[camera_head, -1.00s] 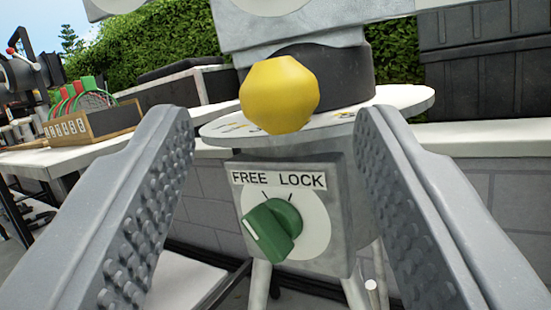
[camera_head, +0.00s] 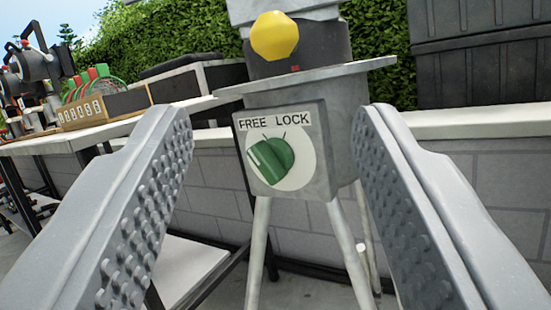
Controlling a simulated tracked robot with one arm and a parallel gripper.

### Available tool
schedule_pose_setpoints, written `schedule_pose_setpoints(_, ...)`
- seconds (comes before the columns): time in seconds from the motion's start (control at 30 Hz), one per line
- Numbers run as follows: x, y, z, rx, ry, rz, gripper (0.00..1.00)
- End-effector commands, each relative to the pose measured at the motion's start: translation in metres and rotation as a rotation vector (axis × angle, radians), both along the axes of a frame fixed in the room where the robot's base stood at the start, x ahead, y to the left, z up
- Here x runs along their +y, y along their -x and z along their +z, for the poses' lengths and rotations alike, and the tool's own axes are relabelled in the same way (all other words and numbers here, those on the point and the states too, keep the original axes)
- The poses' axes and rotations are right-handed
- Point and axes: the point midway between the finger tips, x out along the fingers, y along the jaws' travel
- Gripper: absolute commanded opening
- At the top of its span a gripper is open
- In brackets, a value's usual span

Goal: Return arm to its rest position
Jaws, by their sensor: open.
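My gripper (camera_head: 275,150) is open and empty, with its two grey studded jaws at the left and right of the view. Between and beyond the jaws stands a grey box (camera_head: 318,185) with a FREE / LOCK label. The jaws are apart from the knob. A yellow knob (camera_head: 275,35) shows above, in front of a dark round part.
The box stands on pale legs (camera_head: 352,250). A table (camera_head: 90,135) with a wooden crate (camera_head: 105,108) and devices is at the left. A low grey block wall (camera_head: 470,180) runs behind, with black cases (camera_head: 480,65) on the right and a hedge (camera_head: 180,35).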

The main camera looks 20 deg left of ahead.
Motion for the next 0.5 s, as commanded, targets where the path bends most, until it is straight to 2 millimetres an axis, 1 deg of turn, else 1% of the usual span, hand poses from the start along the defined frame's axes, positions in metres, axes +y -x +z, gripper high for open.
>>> schedule_pose_setpoints(0.37,0.000,-0.001,0.002,0.001,0.002,-0.001,0.48)
schedule_pose_setpoints(0.47,-0.002,-0.003,0.015,0.003,0.015,-0.012,0.48)
schedule_pose_setpoints(0.5,-0.004,-0.005,0.026,0.005,0.025,-0.019,0.48)
